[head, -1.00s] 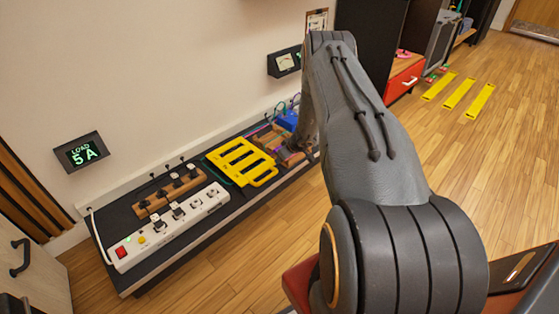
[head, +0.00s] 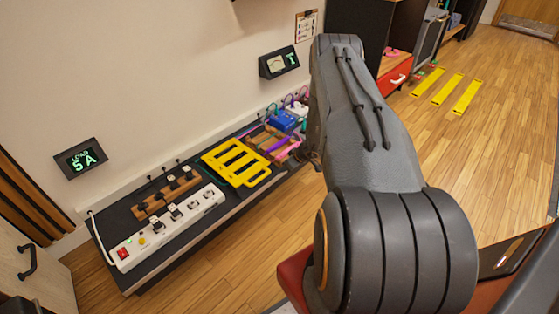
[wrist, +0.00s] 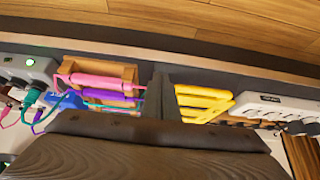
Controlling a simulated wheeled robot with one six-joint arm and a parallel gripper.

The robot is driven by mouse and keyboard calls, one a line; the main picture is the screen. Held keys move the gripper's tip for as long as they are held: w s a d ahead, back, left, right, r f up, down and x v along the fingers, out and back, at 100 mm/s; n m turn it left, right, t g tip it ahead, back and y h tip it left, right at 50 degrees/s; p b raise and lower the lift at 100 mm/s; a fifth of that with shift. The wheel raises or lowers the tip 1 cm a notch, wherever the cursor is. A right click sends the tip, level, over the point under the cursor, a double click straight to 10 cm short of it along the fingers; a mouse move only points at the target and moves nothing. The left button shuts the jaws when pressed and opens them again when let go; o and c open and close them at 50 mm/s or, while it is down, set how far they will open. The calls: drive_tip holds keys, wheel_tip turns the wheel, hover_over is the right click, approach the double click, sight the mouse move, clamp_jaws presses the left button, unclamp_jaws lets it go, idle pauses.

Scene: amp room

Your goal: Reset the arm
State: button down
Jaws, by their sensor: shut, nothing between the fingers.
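My gripper (wrist: 162,95) shows in the wrist view as two dark fingers pressed together, with nothing between them. It is over the low dark bench (head: 215,215). In the wrist view a wooden holder with a pink and a purple piece (wrist: 100,82) is left of the fingers, and a yellow slotted rack (wrist: 205,100) is right of them. In the head view my arm (head: 365,125) is raised at the bench's right end, and its bulk hides most of the gripper.
On the bench are a white power strip (head: 170,228), a wooden plug block (head: 166,192), the yellow rack (head: 236,162) and a blue box (head: 284,121). A red drawer (head: 394,80) stands behind the arm. Yellow floor strips (head: 447,89) lie at the back right.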

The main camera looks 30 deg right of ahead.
drive_tip(key=shift+s+d+f, duration=0.1)
drive_tip(key=shift+s+f, duration=0.1)
drive_tip(key=shift+s, duration=0.2)
